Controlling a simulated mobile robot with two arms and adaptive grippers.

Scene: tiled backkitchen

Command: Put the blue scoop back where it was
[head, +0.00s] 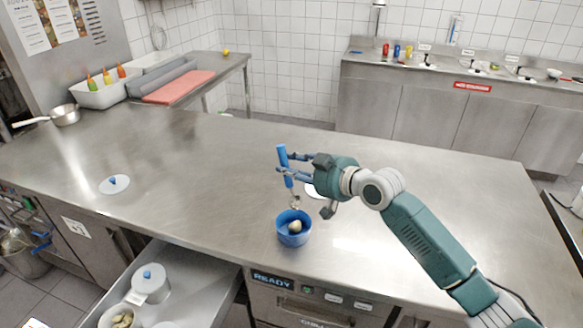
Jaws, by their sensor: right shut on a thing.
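The blue scoop (282,157) is held by its blue handle, upright and slightly tilted, in my right gripper (290,168). Its metal lower end hangs just above the blue tub (293,238). Whether it touches the contents cannot be told. The tub stands on the steel counter (220,185) near the front edge, with a pale lump inside. A white round lid (312,190) lies on the counter, partly hidden behind my right gripper. My left gripper is not in view.
A white lid with a blue knob (114,182) lies at left. An open drawer (190,275) below holds a white lidded pot (152,284) and a bowl of food. A saucepan (64,115) and a white bin of bottles (105,92) stand at back left. Much counter is clear.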

